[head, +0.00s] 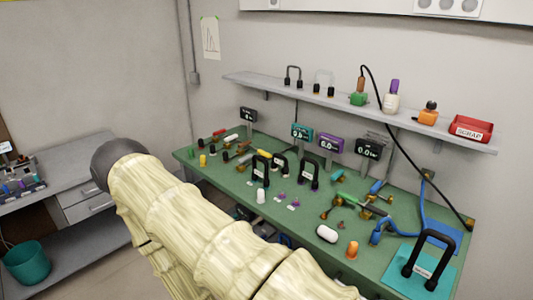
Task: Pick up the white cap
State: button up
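A small white upright piece (261,196), which looks like a cap, stands on the green bench top (300,222) near its front edge. A larger rounded white piece (327,233) lies further right, also near the front edge. Another small white piece (231,138) lies at the far left part of the bench. I cannot tell for sure which of these is the white cap. My arm, in a cream cover, crosses the lower left in front of the bench. My gripper is not in view.
Black handles (308,175), an orange piece (352,250), a yellow piece (203,160) and blue and green tools crowd the bench. Small display boxes (331,145) stand at the back. A shelf (350,105) with bottles and a red bin (471,129) hangs above. A grey side bench (75,165) stands left.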

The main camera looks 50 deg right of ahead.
aim_at(261, 192)
jog(key=z, duration=0.7)
jog(key=i, duration=0.8)
jog(key=z, duration=0.75)
